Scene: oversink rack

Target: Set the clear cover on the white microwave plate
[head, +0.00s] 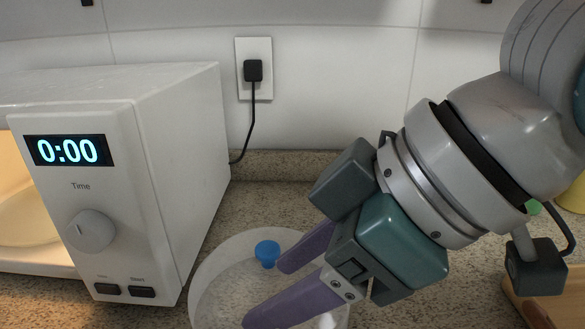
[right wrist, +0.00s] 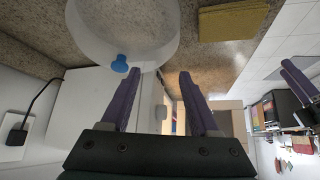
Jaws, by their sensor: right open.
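In the right wrist view the cover (right wrist: 135,30) is beyond the fingertips (right wrist: 159,75), and the knob (right wrist: 120,63) appears just left of the left fingertip. A pale round plate (head: 28,222) shows partly inside the lit microwave. Purple finger-like parts, probably my left gripper (right wrist: 299,78), show at the right of the wrist view.
The white microwave (head: 180,140) stands open at the left, its display at 0:00. A plug and cord (head: 253,70) hang on the wall behind. A yellowish block (right wrist: 234,20) lies on the counter near the cover. A wooden board (head: 563,305) is at the lower right.

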